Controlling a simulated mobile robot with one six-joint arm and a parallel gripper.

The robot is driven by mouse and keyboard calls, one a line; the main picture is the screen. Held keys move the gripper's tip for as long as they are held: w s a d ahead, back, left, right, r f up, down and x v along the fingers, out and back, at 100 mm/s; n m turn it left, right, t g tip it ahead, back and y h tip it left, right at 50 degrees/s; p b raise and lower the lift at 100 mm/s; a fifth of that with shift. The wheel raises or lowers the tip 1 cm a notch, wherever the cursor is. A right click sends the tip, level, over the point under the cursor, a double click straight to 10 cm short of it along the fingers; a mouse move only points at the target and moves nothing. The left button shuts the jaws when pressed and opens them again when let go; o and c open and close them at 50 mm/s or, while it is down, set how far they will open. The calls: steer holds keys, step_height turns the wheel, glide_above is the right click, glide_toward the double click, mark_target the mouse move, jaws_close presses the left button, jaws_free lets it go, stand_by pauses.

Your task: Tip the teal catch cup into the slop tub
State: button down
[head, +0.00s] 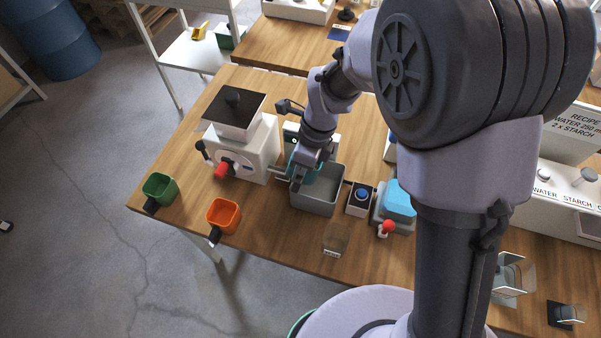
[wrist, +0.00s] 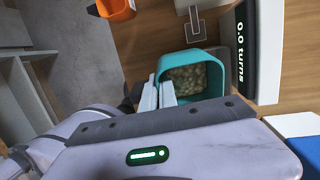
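The teal catch cup (wrist: 188,57) shows in the wrist view with pale beige grains inside. It looks about upright. My gripper (wrist: 162,92) has its two pale fingers close together at the cup's near side, closed on it; the grip point itself is partly hidden. In the head view my gripper (head: 298,180) partly hides the teal cup (head: 312,176). The cup overlaps the back left of an open grey tub (head: 316,206), seemingly the slop tub. I cannot tell the cup's height over it.
A white machine (head: 258,150) with a red knob (head: 221,170) stands left of the tub. A green cup (head: 160,187) and an orange cup (head: 223,215) stand near the table's left edge. A blue-button box (head: 361,197) is close on the tub's right.

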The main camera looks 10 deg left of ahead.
steer(key=shift+a+r+g+y, duration=0.1)
steer(key=shift+r+g+y, duration=0.3)
steer(key=shift+y, duration=0.2)
steer(key=shift+r, duration=0.1)
steer(key=shift+r+g+y, duration=0.3)
steer(key=shift+y, duration=0.2)
steer(key=shift+r+g+y, duration=0.2)
steer(key=shift+g+y, duration=0.2)
steer(key=shift+y, duration=0.2)
